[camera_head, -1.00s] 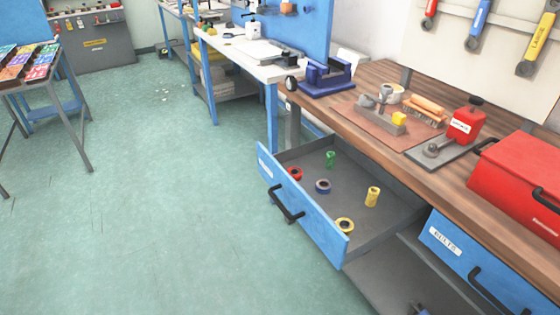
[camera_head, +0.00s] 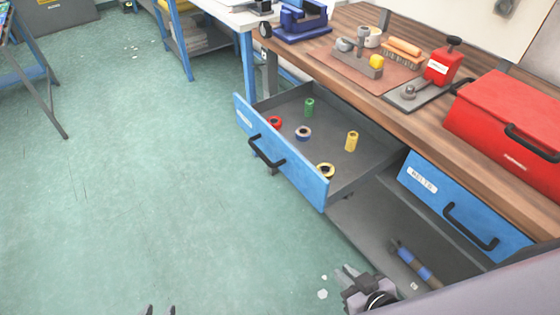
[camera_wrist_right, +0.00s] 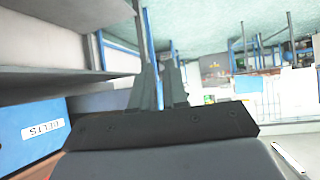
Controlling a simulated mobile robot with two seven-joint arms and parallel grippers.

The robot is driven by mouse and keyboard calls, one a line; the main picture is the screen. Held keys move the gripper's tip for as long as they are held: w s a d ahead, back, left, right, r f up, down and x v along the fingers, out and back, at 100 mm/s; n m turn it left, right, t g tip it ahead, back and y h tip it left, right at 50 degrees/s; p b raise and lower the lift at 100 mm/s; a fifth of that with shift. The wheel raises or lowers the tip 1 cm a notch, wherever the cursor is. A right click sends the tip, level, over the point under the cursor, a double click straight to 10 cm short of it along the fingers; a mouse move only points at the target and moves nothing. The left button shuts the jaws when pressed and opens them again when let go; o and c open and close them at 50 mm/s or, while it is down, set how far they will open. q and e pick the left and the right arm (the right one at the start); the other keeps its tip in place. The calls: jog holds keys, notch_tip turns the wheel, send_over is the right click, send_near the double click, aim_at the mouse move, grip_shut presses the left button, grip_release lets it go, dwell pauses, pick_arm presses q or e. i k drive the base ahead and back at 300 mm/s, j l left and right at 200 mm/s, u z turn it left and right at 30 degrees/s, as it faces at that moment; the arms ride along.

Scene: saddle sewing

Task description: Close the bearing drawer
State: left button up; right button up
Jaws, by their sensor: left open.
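The pulled-out blue drawer (camera_head: 292,168) under the wooden workbench stands open. Its front has a black handle (camera_head: 266,152) and a small white label too small to read. Inside lie several coloured ring or cylinder pieces, including a yellow one (camera_head: 351,142) and a green one (camera_head: 309,107). My left gripper (camera_head: 158,310) shows only its fingertips at the bottom edge, spread apart, over the floor and well away from the drawer. My right gripper (camera_head: 350,272) is below and right of the drawer front, not touching it. Its fingers (camera_wrist_right: 160,88) look close together in the wrist view; their opening is unclear.
A shut blue drawer labelled BELTS (camera_head: 465,208) is right of the open one; it also shows in the wrist view (camera_wrist_right: 35,132). A lower shelf (camera_head: 375,225) holds a blue-grey tool. The bench top carries a red toolbox (camera_head: 505,120).

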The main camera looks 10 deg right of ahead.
aim_at(330, 124)
jog(key=j+z, duration=0.15)
jog(key=z, duration=0.2)
jog(key=j+z, duration=0.65)
jog(key=j, duration=0.35)
jog(key=j+z, duration=0.1)
jog(key=j, duration=0.9)
jog(key=k+j, duration=0.15)
jog(key=j, duration=0.8)
jog(key=i+l, duration=0.25)
jog(key=l, duration=0.2)
jog(key=i+l, duration=0.25)
jog(key=l, duration=0.15)
